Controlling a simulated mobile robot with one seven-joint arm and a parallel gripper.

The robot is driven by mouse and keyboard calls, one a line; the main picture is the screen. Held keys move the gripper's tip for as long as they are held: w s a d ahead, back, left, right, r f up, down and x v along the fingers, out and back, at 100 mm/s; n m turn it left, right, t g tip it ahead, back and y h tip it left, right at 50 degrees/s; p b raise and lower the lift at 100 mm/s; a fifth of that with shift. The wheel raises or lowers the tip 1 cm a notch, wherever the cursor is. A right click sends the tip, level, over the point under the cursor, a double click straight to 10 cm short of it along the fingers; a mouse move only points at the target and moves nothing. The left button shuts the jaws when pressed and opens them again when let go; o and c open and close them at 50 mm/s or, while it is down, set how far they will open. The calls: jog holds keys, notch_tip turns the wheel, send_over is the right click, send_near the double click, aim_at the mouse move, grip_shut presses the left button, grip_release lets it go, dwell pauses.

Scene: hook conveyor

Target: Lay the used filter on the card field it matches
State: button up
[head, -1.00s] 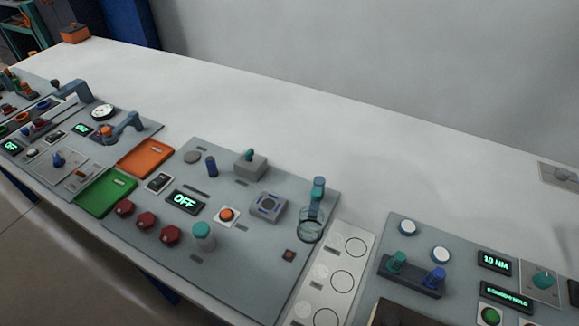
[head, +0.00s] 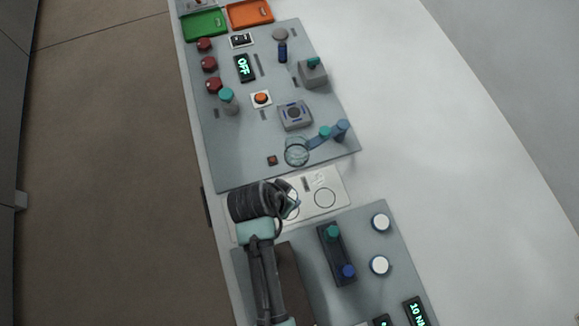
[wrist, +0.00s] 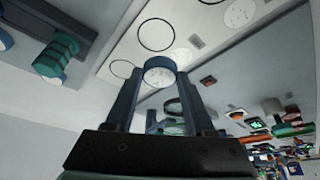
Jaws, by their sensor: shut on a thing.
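The card (head: 338,187) is a pale strip on the white bench with round outlined fields and small printed discs beside them. One outlined field (head: 325,198) shows clearly to the right of my gripper (head: 292,199), which hangs over the card and hides part of it. In the wrist view my gripper (wrist: 160,78) is shut on the used filter (wrist: 159,76), a small pale disc between the fingertips. Its markings are too small to read. The card (wrist: 190,20) shows beyond the fingertips, with empty outlined fields. I cannot tell the filter's height above the card.
A grey panel (head: 225,165) beyond the card carries a glass vessel (head: 297,151), red knobs and an OFF display (head: 244,68). A nearer panel (head: 395,225) holds a dark rack (head: 336,254) with teal and blue knobs. The bench's right side is clear.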

jog(key=m+p, duration=0.1)
jog(key=r+m+p, duration=0.1)
jog(key=m+p, duration=0.1)
jog(key=s+r+m+g+h+p, duration=0.1)
jog(key=shift+a+p, duration=0.3)
jog(key=shift+p, duration=0.05)
jog(key=shift+m+g, duration=0.4)
jog(key=shift+m, duration=0.5)
notch_tip(320, 180, down, 6)
jog(key=b, duration=0.4)
jog(key=shift+s+d+f+b, duration=0.1)
jog(key=shift+s+f+b, duration=0.05)
jog(key=shift+f+b, duration=0.15)
jog(key=shift+f+b, duration=0.3)
jog(key=shift+f, duration=0.1)
dwell(1.9)
jog(key=o, duration=1.4)
jog(key=shift+o, duration=0.2)
jog(key=shift+o, duration=0.7)
